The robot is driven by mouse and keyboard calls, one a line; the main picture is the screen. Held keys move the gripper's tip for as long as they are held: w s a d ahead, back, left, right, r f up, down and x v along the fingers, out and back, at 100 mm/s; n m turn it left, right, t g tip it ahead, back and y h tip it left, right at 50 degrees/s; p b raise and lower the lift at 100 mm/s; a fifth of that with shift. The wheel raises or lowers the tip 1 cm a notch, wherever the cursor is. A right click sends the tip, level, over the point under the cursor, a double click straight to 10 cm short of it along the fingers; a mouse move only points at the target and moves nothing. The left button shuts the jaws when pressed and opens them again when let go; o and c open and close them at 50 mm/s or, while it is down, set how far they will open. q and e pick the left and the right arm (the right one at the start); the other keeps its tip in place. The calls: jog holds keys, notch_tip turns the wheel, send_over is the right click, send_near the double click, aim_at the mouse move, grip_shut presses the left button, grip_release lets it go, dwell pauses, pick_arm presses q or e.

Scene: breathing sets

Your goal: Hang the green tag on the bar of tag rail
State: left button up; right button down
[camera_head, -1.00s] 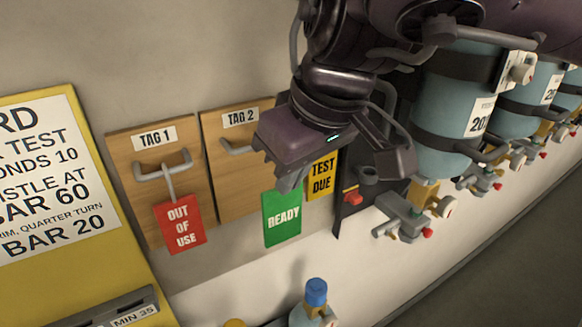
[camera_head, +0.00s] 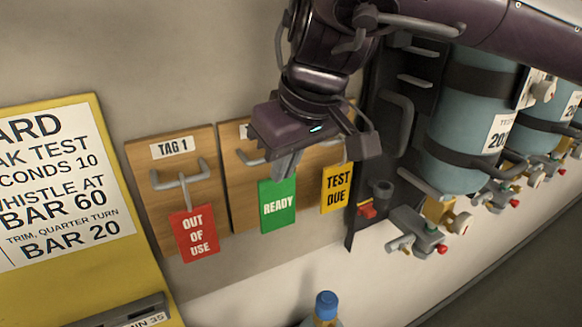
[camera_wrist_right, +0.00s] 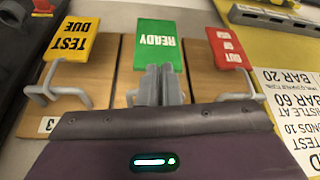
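The green READY tag (camera_head: 277,207) hangs below my right gripper (camera_head: 288,162), in front of the middle wooden board (camera_head: 239,200). In the right wrist view the gripper's fingers (camera_wrist_right: 158,86) are close together at the edge of the green tag (camera_wrist_right: 158,42), shut on its holding part, which they hide. The middle board's grey bar (camera_head: 248,158) is partly hidden behind the gripper; in the wrist view its ends show on both sides of the fingers. I cannot tell whether the tag touches the bar. My left gripper is not in view.
A red OUT OF USE tag (camera_head: 195,233) hangs on the TAG 1 bar (camera_head: 180,178) to the left. A yellow TEST DUE tag (camera_head: 337,188) is close on the right. Blue cylinders (camera_head: 462,125) with valves stand further right. A blue-capped bottle (camera_head: 325,305) is below.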

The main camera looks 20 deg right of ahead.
jog(key=shift+w+a, duration=0.1)
jog(key=shift+w, duration=0.4)
jog(key=shift+w+a+f, duration=0.1)
jog(key=shift+w+f, duration=0.4)
jog(key=shift+w, duration=0.05)
jog(key=shift+f+b, duration=0.75)
jog(key=shift+w, duration=0.1)
jog(key=c, duration=1.5)
grip_release()
jog(key=shift+c, duration=0.2)
